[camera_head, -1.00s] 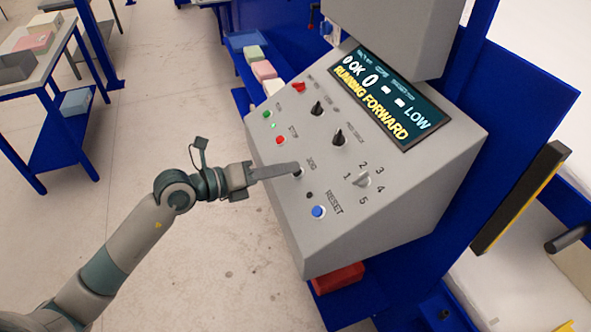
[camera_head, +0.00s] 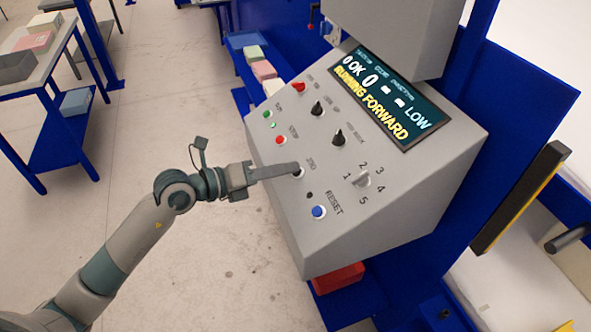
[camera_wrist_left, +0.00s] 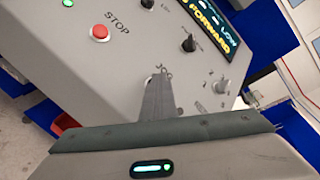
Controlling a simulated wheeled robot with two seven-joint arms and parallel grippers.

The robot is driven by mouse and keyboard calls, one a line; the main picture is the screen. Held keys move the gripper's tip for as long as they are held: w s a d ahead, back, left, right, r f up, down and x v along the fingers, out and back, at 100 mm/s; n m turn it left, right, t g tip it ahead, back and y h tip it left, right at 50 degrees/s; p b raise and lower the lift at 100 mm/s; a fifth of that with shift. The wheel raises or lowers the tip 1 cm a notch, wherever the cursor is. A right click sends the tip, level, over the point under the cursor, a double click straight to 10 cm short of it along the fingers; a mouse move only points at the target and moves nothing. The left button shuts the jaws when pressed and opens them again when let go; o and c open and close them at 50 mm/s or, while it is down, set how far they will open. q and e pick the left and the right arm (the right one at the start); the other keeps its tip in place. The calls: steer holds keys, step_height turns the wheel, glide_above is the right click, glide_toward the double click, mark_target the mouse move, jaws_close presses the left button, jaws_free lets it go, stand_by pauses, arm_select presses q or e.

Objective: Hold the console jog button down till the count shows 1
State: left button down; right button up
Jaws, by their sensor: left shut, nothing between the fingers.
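The grey console (camera_head: 385,205) has a sloped panel with labelled buttons and knobs. Its display (camera_head: 388,100) reads 0 OK, 0, dashes, LOW, and "RUNNING FORWARD" in yellow. My left gripper (camera_head: 296,169) is shut and empty, its fingertips at the jog button just below the JOG label. The fingertips cover most of the button, so I cannot tell how far it is pressed. In the left wrist view the closed fingers (camera_wrist_left: 158,98) reach the panel at the JOG label (camera_wrist_left: 160,69). My right gripper is not in view.
Close by are a red stop button (camera_head: 280,140), a lit green run button (camera_head: 268,114), a blue reset button (camera_head: 318,211), black knobs (camera_head: 338,138) and a grey selector (camera_head: 363,180). A red box (camera_head: 338,278) lies below the console.

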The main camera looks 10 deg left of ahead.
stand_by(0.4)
arm_select(q)
steer(key=shift+s+a+r+p, duration=0.25)
steer(key=shift+a+r+p, duration=0.1)
steer(key=shift+r+p, duration=0.35)
steer(key=shift+s+a+r+p, duration=0.15)
steer(key=shift+a+r+p, duration=0.1)
steer(key=shift+r+p, duration=0.25)
steer(key=shift+s+a+r+p, duration=0.1)
steer(key=shift+a+r+p, duration=0.1)
steer(key=shift+r+p, duration=0.2)
steer(key=shift+s+a+r+p, duration=0.25)
steer(key=shift+a+r+p, duration=0.15)
steer(key=shift+r, duration=0.25)
steer(key=shift+s+a+r+p, duration=0.25)
steer(key=shift+r+p, duration=0.15)
steer(key=shift+r, duration=0.2)
